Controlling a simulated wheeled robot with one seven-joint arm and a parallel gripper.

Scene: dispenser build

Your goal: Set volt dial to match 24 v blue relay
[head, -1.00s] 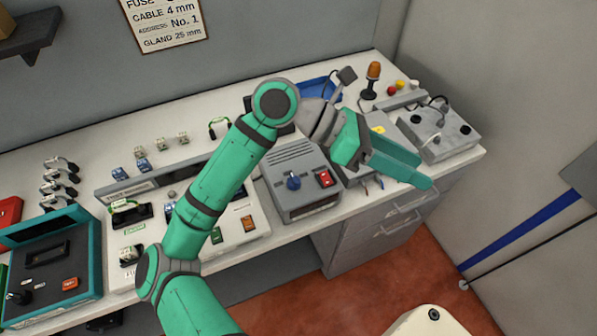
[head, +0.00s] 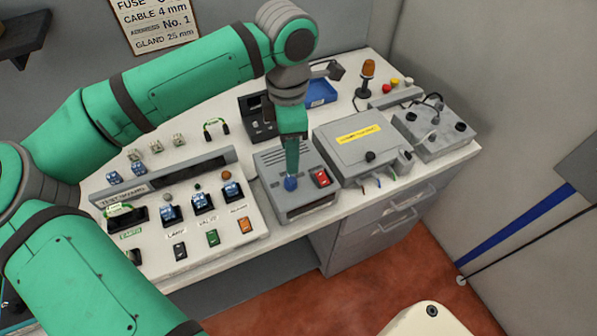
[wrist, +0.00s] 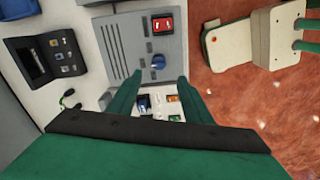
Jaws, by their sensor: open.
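The blue dial (head: 291,184) sits on the front of a grey box (head: 306,204) beside a red rocker switch (head: 321,177). The dial also shows in the wrist view (wrist: 158,62); its scale marks are too small to read. My gripper (head: 291,170) points down over the box, just above or at the dial in the head view. In the wrist view (wrist: 157,82) its two fingers are apart, with the dial just beyond the gap between the tips. Contact cannot be told. Blue relays (head: 169,214) are seated on the white test board (head: 196,250) to the left.
A grey case with a yellow label (head: 357,134) stands close right of the box. A dark panel device (head: 258,119) and a blue tray (head: 321,93) are behind. An amber beacon (head: 367,72) stands at the back right.

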